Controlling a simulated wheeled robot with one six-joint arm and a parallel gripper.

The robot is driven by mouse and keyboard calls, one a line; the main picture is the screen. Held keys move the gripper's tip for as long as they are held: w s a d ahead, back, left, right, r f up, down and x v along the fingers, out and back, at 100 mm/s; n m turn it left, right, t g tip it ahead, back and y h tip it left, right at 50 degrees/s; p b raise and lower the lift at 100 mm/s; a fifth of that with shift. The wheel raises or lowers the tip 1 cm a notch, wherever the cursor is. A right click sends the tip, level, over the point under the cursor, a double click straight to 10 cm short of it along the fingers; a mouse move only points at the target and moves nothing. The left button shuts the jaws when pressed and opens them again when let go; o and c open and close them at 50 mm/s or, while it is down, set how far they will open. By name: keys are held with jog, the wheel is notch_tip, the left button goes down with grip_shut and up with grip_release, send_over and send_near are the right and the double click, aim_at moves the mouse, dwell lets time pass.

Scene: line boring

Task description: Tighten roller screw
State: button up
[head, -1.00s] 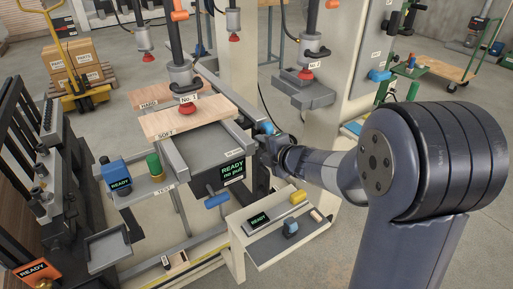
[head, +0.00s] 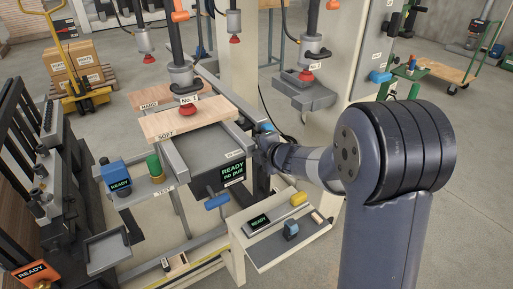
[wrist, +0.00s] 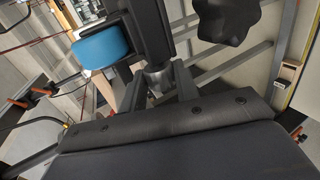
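My gripper (head: 262,153) is at the right side of the No. 1 press frame, beside a small blue part (head: 266,127). In the wrist view my two grey fingers (wrist: 160,88) straddle a short grey metal cylinder (wrist: 158,76) under a dark post. I cannot tell whether they press on it. A blue round part (wrist: 100,47) sits left of the post, and a black star knob (wrist: 226,18) is at the upper right. I cannot tell for sure which of these is the roller screw. In the head view my wrist hides the spot.
A wooden board marked SOFT (head: 185,121) lies on the frame under the No. 1 tool. A display reading "READY no pull" (head: 232,171) and a blue handle (head: 217,201) are just left and below my gripper. A shelf (head: 285,240) stands below it.

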jog(key=c, duration=0.4)
jog(key=shift+f, duration=0.1)
jog(key=shift+f+b, duration=0.2)
jog(key=shift+b, duration=0.6)
jog(key=shift+b, duration=0.55)
jog(key=t+y+b, duration=0.1)
jog(key=t+b, duration=0.1)
jog(key=b, duration=0.9)
jog(key=f+t+y+b, duration=0.1)
jog(key=t+y+b, duration=0.1)
jog(key=b, duration=1)
jog(key=shift+f+t+y, duration=0.2)
jog(key=shift+t+y, duration=0.1)
jog(key=shift+t, duration=0.3)
jog(key=shift+t+b, duration=0.3)
jog(key=shift+b, duration=0.85)
jog(key=shift+r+y+b, duration=0.25)
jog(key=shift+y+b, duration=0.05)
jog(key=shift+b, duration=0.65)
